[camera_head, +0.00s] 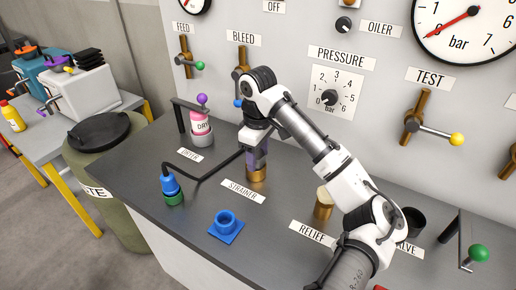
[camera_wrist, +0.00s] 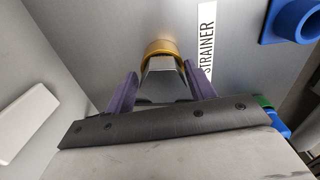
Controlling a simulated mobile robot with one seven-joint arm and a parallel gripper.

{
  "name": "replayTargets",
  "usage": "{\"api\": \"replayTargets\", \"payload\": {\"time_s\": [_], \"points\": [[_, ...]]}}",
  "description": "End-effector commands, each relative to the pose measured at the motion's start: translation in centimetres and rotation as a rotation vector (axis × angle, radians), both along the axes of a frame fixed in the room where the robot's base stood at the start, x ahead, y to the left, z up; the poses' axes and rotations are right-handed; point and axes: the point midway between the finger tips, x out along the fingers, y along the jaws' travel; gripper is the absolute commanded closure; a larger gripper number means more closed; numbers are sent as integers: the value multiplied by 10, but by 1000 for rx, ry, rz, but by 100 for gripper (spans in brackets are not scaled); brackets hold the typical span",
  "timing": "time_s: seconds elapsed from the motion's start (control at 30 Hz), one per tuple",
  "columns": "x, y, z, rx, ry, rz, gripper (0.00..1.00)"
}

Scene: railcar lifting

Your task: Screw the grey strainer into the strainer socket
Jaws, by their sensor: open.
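The brass strainer socket (camera_head: 256,174) stands on the dark bench beside the STRAINER label, and its gold ring shows in the wrist view (camera_wrist: 163,47). A grey piece that looks like the strainer (camera_wrist: 162,80) lines up with the ring, between my purple fingers. I cannot tell how deep it sits in the socket. My gripper (camera_head: 257,158) points down over the socket. In the wrist view my gripper (camera_wrist: 161,74) is open, with a finger on each side of the grey piece and gaps visible. In the head view the fingers hide the strainer.
Left of the socket are a pink-and-white dryer (camera_head: 201,128), a black bent pipe (camera_head: 205,175) and a blue-and-green fitting (camera_head: 171,187). A blue square holder (camera_head: 226,226) is in front. A brass relief fitting (camera_head: 323,203) stands right. The gauge panel (camera_head: 300,70) rises behind.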

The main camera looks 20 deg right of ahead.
Motion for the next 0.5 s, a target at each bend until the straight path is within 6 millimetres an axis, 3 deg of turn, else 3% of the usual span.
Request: {"api": "replayTargets", "payload": {"time_s": [0.5], "points": [[0,0,1,1,0,668,46]]}}
